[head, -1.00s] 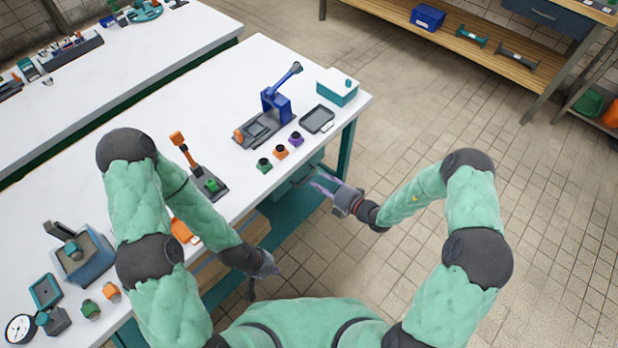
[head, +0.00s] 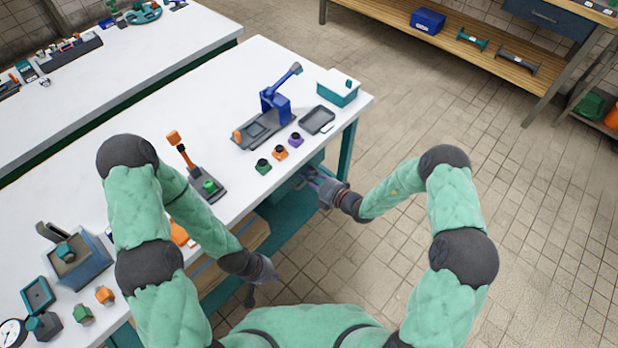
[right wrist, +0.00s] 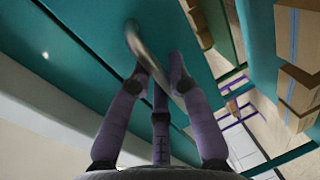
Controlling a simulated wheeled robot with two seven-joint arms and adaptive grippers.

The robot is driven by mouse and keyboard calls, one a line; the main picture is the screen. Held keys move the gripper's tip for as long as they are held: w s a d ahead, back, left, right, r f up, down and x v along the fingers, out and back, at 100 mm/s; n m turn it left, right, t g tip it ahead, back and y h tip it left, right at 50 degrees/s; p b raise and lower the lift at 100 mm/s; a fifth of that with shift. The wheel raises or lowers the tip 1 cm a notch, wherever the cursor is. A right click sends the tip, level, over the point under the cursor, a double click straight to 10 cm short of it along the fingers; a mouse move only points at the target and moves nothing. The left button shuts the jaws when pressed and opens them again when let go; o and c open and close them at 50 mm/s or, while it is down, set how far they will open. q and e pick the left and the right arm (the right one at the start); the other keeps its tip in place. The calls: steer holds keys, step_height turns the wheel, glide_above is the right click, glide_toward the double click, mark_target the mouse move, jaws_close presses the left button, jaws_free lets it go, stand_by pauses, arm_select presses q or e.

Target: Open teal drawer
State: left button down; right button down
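The teal drawer (right wrist: 85,55) is under the near bench's right end; in the right wrist view its flat teal front fills the upper left. Its curved metal handle (right wrist: 150,55) stands out from the front. My right gripper (right wrist: 160,75) has its purple fingers spread around the handle; firm contact cannot be made out. In the head view, my right gripper (head: 313,182) reaches under the bench edge, its fingertips partly hidden. The drawer looks closed. My left gripper (head: 262,280) hangs beside the bench's front edge, away from the drawer; its fingers are too unclear to judge.
The white bench top (head: 235,185) overhangs the drawer. On it are a blue press (head: 277,103), a teal-and-white box (head: 338,88), a dark tray (head: 317,120) and several small coloured blocks. A teal lower shelf (head: 285,235) runs below. The tiled floor on the right is clear.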

steer(key=shift+s+d, duration=0.1)
steer(key=f+p+v, duration=0.2)
steer(key=p+v, duration=0.1)
steer(key=v, duration=0.6)
steer(key=f+p+v, duration=0.2)
steer(key=p+v, duration=0.1)
steer(key=v, duration=0.6)
steer(key=shift+s+d, duration=0.5)
steer(key=shift+s, duration=0.05)
steer(key=c, duration=1.2)
jaws_free()
steer(key=shift+o, duration=0.2)
steer(key=shift+r, duration=0.1)
steer(key=v, duration=1.2)
